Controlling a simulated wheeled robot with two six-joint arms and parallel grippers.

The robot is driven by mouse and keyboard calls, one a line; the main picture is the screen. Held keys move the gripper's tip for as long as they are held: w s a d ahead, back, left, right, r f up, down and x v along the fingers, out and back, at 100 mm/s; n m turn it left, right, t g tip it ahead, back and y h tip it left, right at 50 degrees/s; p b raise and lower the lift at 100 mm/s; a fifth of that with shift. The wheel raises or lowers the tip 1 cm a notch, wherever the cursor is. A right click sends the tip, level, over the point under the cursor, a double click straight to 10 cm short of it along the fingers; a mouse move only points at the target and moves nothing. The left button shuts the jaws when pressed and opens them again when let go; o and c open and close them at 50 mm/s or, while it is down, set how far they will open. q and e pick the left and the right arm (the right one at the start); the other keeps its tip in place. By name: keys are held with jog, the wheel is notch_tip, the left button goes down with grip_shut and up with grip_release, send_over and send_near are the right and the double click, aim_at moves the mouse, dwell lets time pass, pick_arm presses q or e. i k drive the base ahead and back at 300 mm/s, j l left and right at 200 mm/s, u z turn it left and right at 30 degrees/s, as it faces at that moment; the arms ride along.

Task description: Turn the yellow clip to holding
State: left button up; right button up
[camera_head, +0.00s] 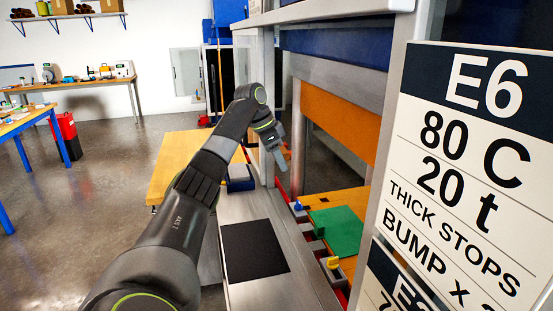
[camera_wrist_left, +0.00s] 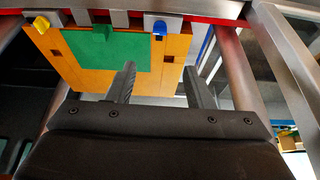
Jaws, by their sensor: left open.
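The yellow clip (camera_head: 333,262) sits on a grey block at the near edge of the orange plate, inside the press opening. It also shows in the left wrist view at the upper left (camera_wrist_left: 41,24). Which way it is turned is hard to tell at this size. A green clip (camera_head: 319,231) and a blue clip (camera_head: 297,205) stand farther along the same edge. My left gripper (camera_head: 282,157) is open and empty, well beyond the yellow clip near the far press post. Its two fingers (camera_wrist_left: 160,85) show apart in the left wrist view. My right gripper is not in view.
A green sheet (camera_head: 342,230) lies on the orange plate (camera_head: 351,197). A steel ledge with a black mat (camera_head: 253,249) runs before the press. A large E6 sign (camera_head: 470,150) stands at right. A wooden table (camera_head: 178,160) is beyond my left arm.

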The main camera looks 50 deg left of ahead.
aim_at(333, 263)
jog(key=k, duration=1)
